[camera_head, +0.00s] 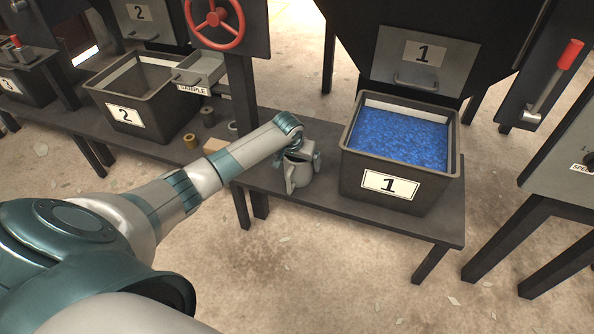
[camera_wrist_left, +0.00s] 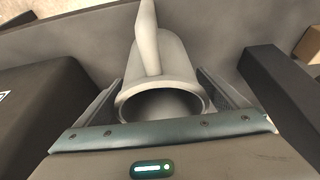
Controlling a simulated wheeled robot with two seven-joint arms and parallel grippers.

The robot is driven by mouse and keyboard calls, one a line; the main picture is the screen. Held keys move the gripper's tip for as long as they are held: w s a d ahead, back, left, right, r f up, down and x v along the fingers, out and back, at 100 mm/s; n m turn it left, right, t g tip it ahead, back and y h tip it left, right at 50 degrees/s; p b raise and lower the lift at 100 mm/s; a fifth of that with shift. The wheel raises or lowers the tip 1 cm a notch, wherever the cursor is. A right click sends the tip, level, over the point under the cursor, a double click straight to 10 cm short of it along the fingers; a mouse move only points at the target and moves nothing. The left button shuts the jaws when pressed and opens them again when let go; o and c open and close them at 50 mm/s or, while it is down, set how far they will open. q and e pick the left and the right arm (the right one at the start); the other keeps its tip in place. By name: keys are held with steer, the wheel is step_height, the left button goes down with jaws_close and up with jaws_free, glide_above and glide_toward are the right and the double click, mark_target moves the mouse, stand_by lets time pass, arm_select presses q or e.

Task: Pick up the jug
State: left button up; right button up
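The jug (camera_head: 299,173) is a grey-white vessel with a handle. My left gripper (camera_wrist_left: 160,90) has one finger on each side of the jug, with what look like narrow gaps. In the head view the left gripper (camera_head: 301,156) is over the jug and partly hides it. My right gripper is not in view.
A sample drawer (camera_head: 200,72), small rolls (camera_head: 190,141) and a red handwheel (camera_head: 215,22) are behind my arm. The bench's front edge is near the jug.

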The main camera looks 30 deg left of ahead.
arm_select(q)
steer(key=c, duration=1)
steer(key=shift+c, duration=1)
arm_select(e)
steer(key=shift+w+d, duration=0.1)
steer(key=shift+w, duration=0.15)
arm_select(q)
steer(key=shift+r, duration=0.1)
steer(key=shift+r, duration=0.5)
step_height(320, 180, up, 9)
steer(key=p, duration=0.2)
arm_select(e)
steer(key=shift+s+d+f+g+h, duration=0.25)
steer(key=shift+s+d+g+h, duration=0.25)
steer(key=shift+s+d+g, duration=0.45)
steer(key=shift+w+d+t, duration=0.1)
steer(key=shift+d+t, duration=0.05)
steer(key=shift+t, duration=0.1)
